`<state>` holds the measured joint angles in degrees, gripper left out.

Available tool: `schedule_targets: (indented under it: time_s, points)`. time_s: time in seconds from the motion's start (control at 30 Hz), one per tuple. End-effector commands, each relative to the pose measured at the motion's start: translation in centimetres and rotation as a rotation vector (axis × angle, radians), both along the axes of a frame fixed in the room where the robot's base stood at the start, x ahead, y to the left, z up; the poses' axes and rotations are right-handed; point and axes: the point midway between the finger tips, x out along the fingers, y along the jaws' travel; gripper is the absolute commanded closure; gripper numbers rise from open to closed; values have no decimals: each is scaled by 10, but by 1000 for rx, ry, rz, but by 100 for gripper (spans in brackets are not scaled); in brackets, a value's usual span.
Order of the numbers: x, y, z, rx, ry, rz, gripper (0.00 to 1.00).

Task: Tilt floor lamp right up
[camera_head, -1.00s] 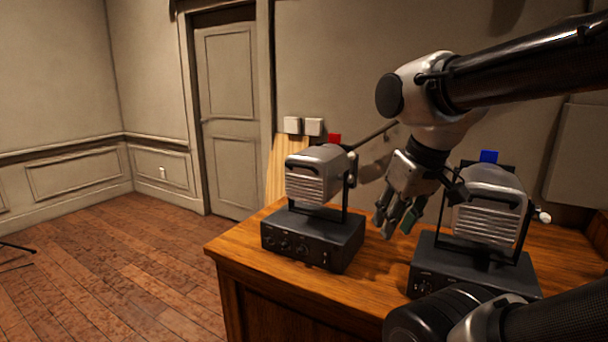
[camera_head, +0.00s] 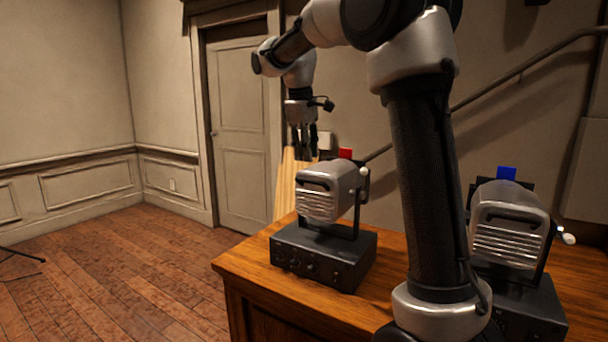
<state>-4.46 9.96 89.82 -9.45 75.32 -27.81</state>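Two grey box-shaped lamps with ribbed fronts stand on black bases on a wooden desk (camera_head: 240,268). The right lamp (camera_head: 510,225) has a blue block (camera_head: 506,173) behind its top and a white knob (camera_head: 567,239) on its right side. Its head leans back with its front facing forward and left; my arm covers part of its left side. The left lamp (camera_head: 330,192) has a red block (camera_head: 346,154) behind it. My gripper (camera_head: 304,152) points down above and slightly left of the left lamp, well away from the right lamp. Its fingers look apart and empty.
My arm rises between the two lamps. A handrail (camera_head: 530,66) runs up the wall behind. The floor (camera_head: 120,265) left of the desk is mostly open.

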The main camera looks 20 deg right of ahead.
Motion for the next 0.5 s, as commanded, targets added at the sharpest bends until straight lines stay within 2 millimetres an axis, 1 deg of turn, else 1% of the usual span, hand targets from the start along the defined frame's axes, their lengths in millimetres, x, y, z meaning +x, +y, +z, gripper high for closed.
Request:
schedule_targets:
  time_s: [0.3,0.4,0.5]
  points:
    - [4,-8,-50,1,0,-1,79]
    - [6,-10,-62,1,-1,-2,79]
    - [6,-11,-69,1,-2,-2,79]
